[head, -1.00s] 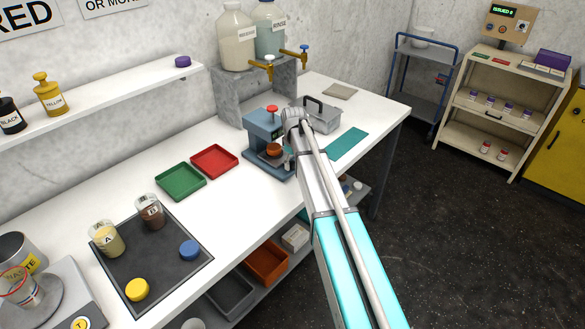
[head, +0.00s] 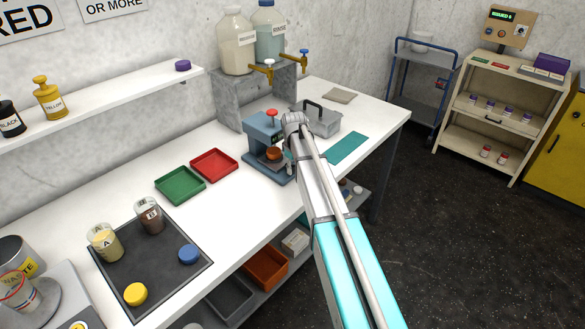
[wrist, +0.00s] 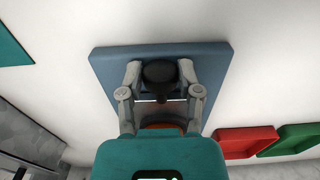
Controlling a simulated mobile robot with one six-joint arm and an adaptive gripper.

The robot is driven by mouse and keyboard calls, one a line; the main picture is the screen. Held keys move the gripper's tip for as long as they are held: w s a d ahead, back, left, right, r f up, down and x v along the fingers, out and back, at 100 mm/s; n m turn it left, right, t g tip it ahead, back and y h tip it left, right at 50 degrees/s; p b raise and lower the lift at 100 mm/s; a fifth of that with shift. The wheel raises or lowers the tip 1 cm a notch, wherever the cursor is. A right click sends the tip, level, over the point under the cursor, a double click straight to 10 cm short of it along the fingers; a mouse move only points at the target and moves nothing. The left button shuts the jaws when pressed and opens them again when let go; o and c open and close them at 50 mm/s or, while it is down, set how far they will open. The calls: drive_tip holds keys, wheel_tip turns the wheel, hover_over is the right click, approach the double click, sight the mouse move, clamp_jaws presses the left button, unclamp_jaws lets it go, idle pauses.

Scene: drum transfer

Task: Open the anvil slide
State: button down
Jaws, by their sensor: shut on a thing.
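The blue-grey press (head: 262,132) with a red button on top stands on the white bench, left of my gripper. A brown-orange round piece (head: 274,154) sits low in its front opening; its edge also shows in the wrist view (wrist: 162,126). In the wrist view a dark round knob (wrist: 160,75) is over the blue base plate (wrist: 108,64). My gripper (wrist: 160,82) has one finger on each side of this knob and is shut on it. In the head view my arm hides the fingertips and the knob. How far the slide is out cannot be told.
A teal mat (head: 347,148) lies to the right. Red (head: 214,165) and green (head: 180,184) trays lie to the left. A grey block (head: 228,103) with large bottles is behind the press.

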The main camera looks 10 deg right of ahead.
drive_tip(key=s+d, duration=0.2)
drive_tip(key=s, duration=0.1)
drive_tip(key=s+d, duration=0.4)
drive_tip(key=s, duration=0.1)
drive_tip(key=shift+s, duration=0.3)
drive_tip(key=shift+c, duration=1.5)
unclamp_jaws()
drive_tip(key=shift+w+r, duration=0.1)
